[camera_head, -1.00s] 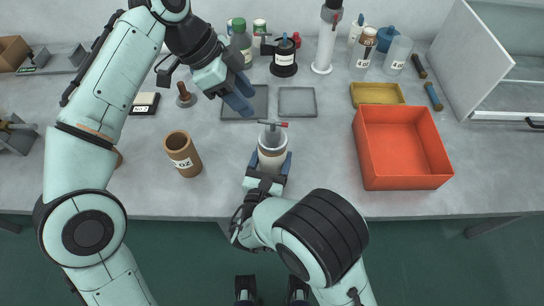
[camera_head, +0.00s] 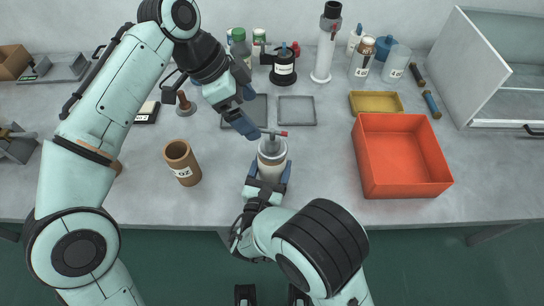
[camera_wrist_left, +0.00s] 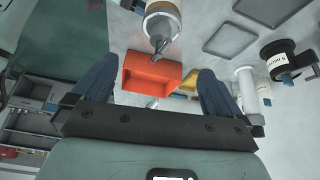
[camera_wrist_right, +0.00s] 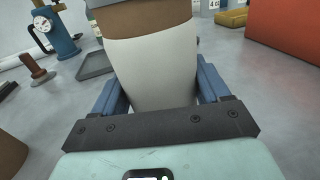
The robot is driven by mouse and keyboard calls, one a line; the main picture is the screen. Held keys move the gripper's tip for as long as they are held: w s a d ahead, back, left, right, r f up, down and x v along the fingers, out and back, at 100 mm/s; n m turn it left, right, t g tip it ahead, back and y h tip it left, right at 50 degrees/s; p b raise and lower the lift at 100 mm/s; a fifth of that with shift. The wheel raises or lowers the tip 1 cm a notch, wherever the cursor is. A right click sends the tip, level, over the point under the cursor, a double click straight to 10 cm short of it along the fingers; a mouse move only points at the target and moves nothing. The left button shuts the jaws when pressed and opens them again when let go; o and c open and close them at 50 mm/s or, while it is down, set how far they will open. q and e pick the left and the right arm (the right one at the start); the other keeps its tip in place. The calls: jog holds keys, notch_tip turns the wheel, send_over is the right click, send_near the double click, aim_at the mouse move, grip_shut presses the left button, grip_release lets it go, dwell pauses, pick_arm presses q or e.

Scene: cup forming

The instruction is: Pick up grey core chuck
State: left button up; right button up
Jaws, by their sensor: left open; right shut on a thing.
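The grey core chuck (camera_head: 272,132) stands at the top of a pale cup with a brown rim (camera_head: 272,165); its crossbar has a red end. It shows as a grey piece at the cup's mouth in the left wrist view (camera_wrist_left: 160,42). My left gripper (camera_head: 245,107) is open and empty, just left of and above the chuck, apart from it. Its fingers (camera_wrist_left: 155,88) spread wide in the left wrist view. My right gripper (camera_head: 268,180) is shut around the cup, which fills the middle of the right wrist view (camera_wrist_right: 155,65).
A brown mug (camera_head: 182,162) stands left of the held cup. A red bin (camera_head: 400,180) and a yellow tray (camera_head: 376,103) are on the right. Two grey flat trays (camera_head: 297,110) lie behind. Bottles and a white column (camera_head: 326,50) line the back.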

aim_at(270, 137)
pick_arm(q)
jog(key=d+f+n, duration=0.1)
jog(key=f, duration=0.1)
jog(key=d+f+n+t, duration=0.1)
jog(key=f, duration=0.1)
jog(key=d+f+n+y, duration=0.1)
jog(key=f, duration=0.1)
jog(key=shift+s+d+f, duration=0.15)
jog(key=shift+d+f, duration=0.25)
jog(key=shift+a+x, duration=0.1)
jog(key=shift+x, duration=1.25)
jog(key=shift+a+x, duration=0.15)
jog(key=shift+x, duration=1.25)
jog(key=shift+c, duration=0.3)
jog(key=c, duration=1.3)
jog(key=shift+r, duration=0.15)
